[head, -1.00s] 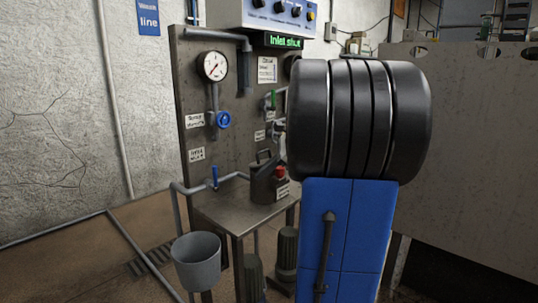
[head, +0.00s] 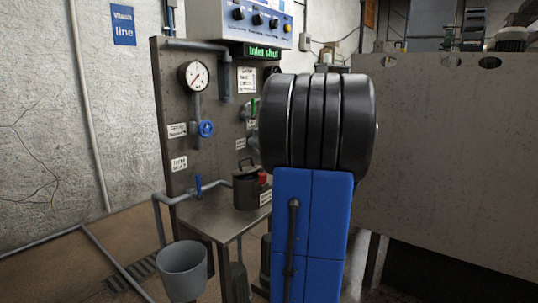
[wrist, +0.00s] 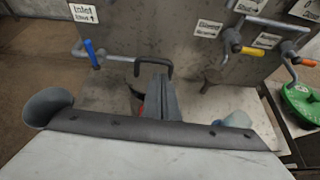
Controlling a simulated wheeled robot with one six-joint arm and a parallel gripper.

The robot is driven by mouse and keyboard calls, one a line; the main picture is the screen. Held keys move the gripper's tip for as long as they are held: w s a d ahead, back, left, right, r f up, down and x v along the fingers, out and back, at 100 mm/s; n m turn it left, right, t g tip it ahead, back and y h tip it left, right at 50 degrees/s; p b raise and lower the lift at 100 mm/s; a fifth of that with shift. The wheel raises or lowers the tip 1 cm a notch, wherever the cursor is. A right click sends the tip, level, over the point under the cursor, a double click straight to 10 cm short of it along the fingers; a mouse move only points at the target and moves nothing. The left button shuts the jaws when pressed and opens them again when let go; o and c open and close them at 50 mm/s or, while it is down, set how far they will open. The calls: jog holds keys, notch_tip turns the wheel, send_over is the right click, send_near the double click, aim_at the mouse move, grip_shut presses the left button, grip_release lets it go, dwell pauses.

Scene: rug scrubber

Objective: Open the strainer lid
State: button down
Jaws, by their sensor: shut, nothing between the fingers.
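The strainer (head: 248,192) is a dark pot with an arched handle on its lid, standing on the metal table, with a red knob at its right. The lid appears down on the pot. In the wrist view the dark lid handle (wrist: 153,63) rises just behind my gripper (wrist: 161,80), and the pot is mostly hidden by the fingers. My gripper is shut and empty. Whether it touches the handle I cannot tell. In the head view my arm hides the gripper.
A blue-handled valve (wrist: 92,54) stands on the pipe left of the strainer. A grey bucket (head: 182,271) is at the table's front left. A large grey wall (head: 450,170) fills the right.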

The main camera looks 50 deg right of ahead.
aim_at(254, 167)
jog(key=shift+x, duration=2.2)
jog(key=shift+r, duration=0.1)
jog(key=shift+w+r+g, duration=0.25)
jog(key=shift+g, duration=0.05)
